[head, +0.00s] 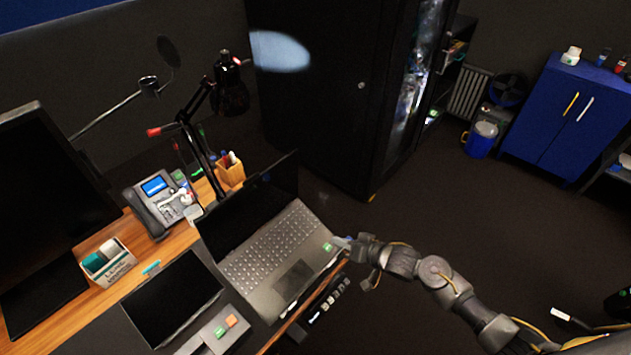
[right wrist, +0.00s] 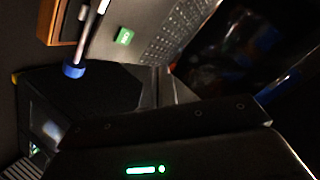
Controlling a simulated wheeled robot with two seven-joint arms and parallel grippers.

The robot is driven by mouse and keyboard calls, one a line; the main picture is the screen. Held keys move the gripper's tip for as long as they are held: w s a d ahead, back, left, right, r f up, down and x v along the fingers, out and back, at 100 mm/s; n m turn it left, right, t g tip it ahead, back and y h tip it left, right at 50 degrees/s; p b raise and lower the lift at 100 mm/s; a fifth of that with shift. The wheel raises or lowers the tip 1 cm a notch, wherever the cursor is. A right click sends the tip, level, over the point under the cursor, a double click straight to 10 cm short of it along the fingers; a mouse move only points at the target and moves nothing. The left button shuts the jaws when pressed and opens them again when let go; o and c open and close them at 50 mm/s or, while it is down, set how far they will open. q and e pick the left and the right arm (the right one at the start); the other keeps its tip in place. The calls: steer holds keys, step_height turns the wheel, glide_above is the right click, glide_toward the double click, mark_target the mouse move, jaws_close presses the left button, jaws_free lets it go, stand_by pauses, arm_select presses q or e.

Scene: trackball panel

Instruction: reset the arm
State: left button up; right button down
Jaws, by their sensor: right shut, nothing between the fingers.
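My right gripper (head: 348,243) is at the right edge of the open laptop (head: 262,262) in the head view. It is shut and holds nothing; I cannot tell whether it touches the laptop. My right arm (head: 435,272) reaches in from the lower right. The right wrist view is dark and tilted, and shows part of the laptop's keyboard (right wrist: 178,35) and a green sticker (right wrist: 125,36). My left gripper is not in view.
A dark tablet (head: 172,298) and a panel with green and orange buttons (head: 220,330) lie left of the laptop. A desk phone (head: 160,205), pen holder (head: 231,172) and monitor (head: 45,190) stand behind. Dark open floor (head: 440,205) lies right of the desk.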

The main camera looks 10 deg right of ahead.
steer(key=d+f+n+h+b, duration=0.1)
steer(key=d+f+n+h, duration=0.25)
steer(key=d+f, duration=0.75)
steer(key=s+d+f+g+h+b, duration=0.1)
steer(key=s+d+f+h, duration=0.1)
steer(key=s+f, duration=0.55)
steer(key=s+d+f+g+h+b, duration=0.15)
steer(key=s+f, duration=0.35)
steer(key=f, duration=0.6)
steer(key=s+f+g+b, duration=0.1)
steer(key=s+f, duration=0.4)
steer(key=s, duration=0.6)
steer(key=s+a+f+m+g+h+b, duration=0.1)
steer(key=s+f+g, duration=0.2)
steer(key=s, duration=0.8)
steer(key=s+a+f+g+h+b, duration=0.1)
steer(key=s+f+g+b, duration=0.1)
steer(key=s+f, duration=0.6)
steer(key=s, duration=0.3)
steer(key=shift+s, duration=0.25)
steer(key=shift+a, duration=0.1)
